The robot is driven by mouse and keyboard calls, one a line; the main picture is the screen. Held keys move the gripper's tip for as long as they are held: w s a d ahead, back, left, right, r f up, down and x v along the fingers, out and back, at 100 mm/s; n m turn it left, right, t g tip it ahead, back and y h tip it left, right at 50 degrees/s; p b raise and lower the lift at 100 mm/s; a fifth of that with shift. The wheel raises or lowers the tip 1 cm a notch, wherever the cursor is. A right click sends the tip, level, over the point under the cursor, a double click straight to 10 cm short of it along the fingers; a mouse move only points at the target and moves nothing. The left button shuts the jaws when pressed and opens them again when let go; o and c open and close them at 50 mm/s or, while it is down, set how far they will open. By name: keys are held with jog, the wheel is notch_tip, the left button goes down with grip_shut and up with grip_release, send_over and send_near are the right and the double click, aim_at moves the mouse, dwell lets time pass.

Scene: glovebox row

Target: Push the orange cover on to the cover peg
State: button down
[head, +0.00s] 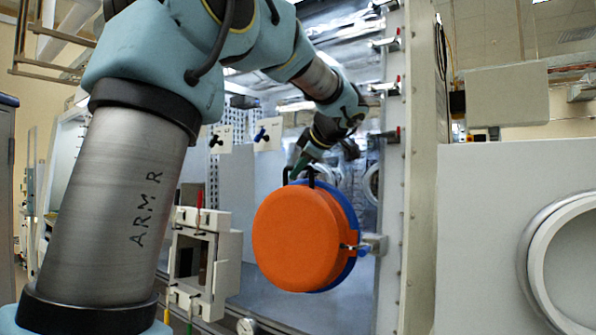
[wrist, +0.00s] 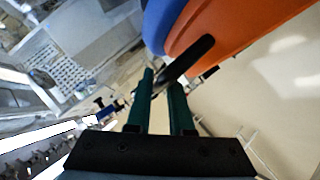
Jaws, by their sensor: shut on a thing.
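The orange cover (head: 296,238) is a round, thick disc, upright and facing me in the head view, with a blue disc or ring (head: 348,205) close behind it. Its orange edge shows at the upper right of the wrist view (wrist: 240,30), beside the blue part (wrist: 160,22). My gripper (head: 303,168) is at the cover's top, shut on its black handle (wrist: 188,60). In the wrist view the two green fingers (wrist: 162,85) stand either side of the handle. A metal fitting (head: 355,247) is at the cover's right edge. I cannot make out the cover peg for certain.
A pale post (head: 392,200) with several red-tipped clamps stands right of the cover. A pale square frame (head: 200,262) is at the lower left. A grey panel with a round port (head: 565,265) is at the far right.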

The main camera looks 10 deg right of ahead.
jog(key=shift+a+r, duration=0.1)
jog(key=shift+r, duration=0.1)
jog(key=shift+s+a+b, duration=0.25)
jog(key=shift+s+b, duration=0.05)
jog(key=shift+b, duration=0.15)
jog(key=shift+s+a+r+b, duration=0.1)
jog(key=shift+s+a+b, duration=0.25)
jog(key=shift+b, duration=0.1)
jog(key=shift+s+a+b, duration=0.2)
jog(key=shift+s+b, duration=0.05)
jog(key=shift+b, duration=0.05)
jog(key=shift+s+a+b, duration=0.45)
jog(key=shift+a+b, duration=0.05)
jog(key=shift+b, duration=0.1)
jog(key=shift+s+a+r+b, duration=0.25)
jog(key=shift+s+a+b, duration=0.15)
jog(key=shift+a+b, duration=0.15)
jog(key=shift+s+a+r+b, duration=0.25)
jog(key=shift+s+a+b, duration=0.2)
jog(key=shift+b, duration=0.05)
jog(key=shift+s+a, duration=0.15)
